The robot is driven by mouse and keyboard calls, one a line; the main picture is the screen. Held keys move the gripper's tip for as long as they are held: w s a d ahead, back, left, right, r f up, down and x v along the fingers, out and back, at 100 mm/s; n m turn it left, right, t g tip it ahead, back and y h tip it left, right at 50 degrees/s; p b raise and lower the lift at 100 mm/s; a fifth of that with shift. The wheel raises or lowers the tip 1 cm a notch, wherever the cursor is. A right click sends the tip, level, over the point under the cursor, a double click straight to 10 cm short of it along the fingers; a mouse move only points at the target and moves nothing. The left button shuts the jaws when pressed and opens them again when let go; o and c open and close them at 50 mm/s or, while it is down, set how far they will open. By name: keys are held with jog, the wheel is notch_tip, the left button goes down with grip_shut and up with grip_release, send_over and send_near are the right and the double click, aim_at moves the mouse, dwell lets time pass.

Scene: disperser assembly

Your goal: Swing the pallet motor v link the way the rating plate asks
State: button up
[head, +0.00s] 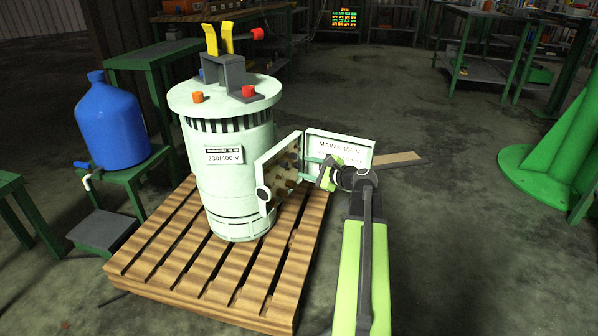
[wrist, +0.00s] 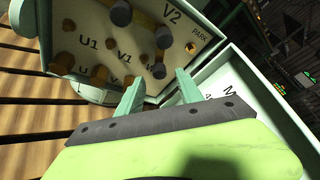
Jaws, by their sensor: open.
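The pale green pallet motor (head: 228,185) stands upright on a wooden pallet. Its rating plate (head: 224,157) reads 230/400 V. The open terminal box (head: 280,172) is on its right side, with a panel (head: 338,148) reading MAINS 400 V. Which link is the v link is not clear. My gripper (wrist: 158,92) is open and empty, its fingers just in front of the board's lower edge; it also shows in the head view (head: 316,170).
The wooden pallet (head: 165,250) has bare slats in front of the motor. A blue water container (head: 108,125) stands on a green stand at left. A flat board (head: 398,161) lies behind my arm. A green conical post (head: 560,150) stands at right; the floor between is clear.

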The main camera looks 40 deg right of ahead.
aim_at(300, 166)
jog(key=b+x, duration=0.1)
jog(key=x, duration=0.4)
jog(key=shift+s, duration=0.1)
grip_shut()
dwell(1.2)
